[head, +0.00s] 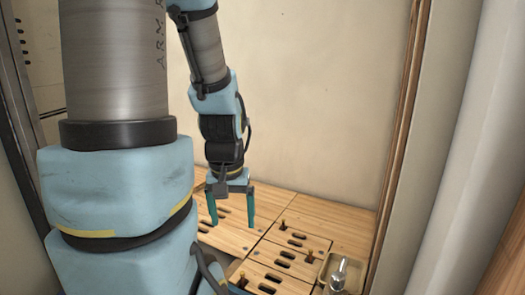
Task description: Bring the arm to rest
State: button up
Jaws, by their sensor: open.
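My gripper (232,206) hangs at the end of my arm, pointing down over the wooden boards in the head view. Its two teal fingers are apart, with nothing seen between them. The fingertips overlap the slotted wooden board (238,236) in the picture; I cannot tell the exact height above it. My arm's large blue and grey links cover the left part of the view and hide what lies behind them.
Slotted wooden panels (298,240) with small brass-coloured pegs (309,256) lie right of my gripper. A metal fitting (339,274) stands in a shallow tray (322,274) at the lower right. A plain wall (310,110) rises behind; a wooden post (398,140) and pale pipe (455,150) stand at right.

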notch_tip(320, 180, up, 26)
jog(key=p, duration=2.5)
jog(key=shift+r, duration=0.2)
